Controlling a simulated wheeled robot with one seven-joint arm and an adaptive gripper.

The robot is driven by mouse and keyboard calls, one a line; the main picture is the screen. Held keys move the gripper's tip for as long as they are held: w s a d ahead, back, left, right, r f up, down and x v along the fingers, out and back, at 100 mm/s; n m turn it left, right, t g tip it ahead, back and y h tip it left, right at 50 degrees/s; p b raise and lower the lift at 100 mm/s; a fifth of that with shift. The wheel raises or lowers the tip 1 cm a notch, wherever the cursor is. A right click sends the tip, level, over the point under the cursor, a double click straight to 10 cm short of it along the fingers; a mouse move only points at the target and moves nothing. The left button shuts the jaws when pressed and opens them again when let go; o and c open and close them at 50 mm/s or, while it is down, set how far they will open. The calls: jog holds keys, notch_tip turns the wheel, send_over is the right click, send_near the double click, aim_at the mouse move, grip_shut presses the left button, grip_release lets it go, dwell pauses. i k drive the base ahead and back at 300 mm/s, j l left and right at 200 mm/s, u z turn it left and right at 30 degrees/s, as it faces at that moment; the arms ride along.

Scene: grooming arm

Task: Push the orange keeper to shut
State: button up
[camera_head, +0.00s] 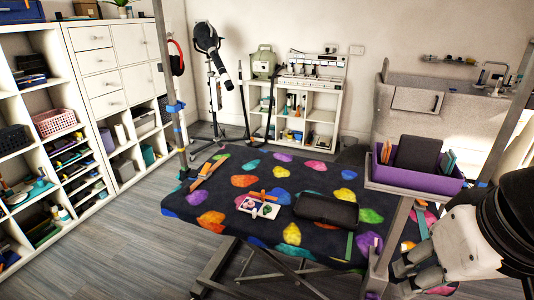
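My gripper (408,272) is at the lower right, low beside the right end of the grooming table (300,232). Its pale fingers point left, and their gap is too small and dark to judge. A small orange patch (408,246) shows just above the fingers, beside the right metal post (388,240). I cannot tell if it is the keeper or part of the mat's pattern. Two orange-brown bars lie on the table, one at the left end (207,173) and one near the middle (262,195). A metal post with blue clamps (175,107) stands at the table's left end.
A black case (326,211) and a small white card with items (258,208) lie on the colourful mat. A purple caddy (415,181) is held above the table's right end, close to my arm. Shelves (90,110) line the left wall. Grey floor (110,260) is clear at left.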

aim_at(262, 195)
jog(key=i+l+u, duration=0.1)
jog(key=i+u, duration=0.25)
jog(key=i+l+u, duration=0.15)
jog(key=u, duration=0.2)
jog(key=i+l+u, duration=0.35)
jog(key=k+j, duration=0.05)
jog(key=j, duration=0.05)
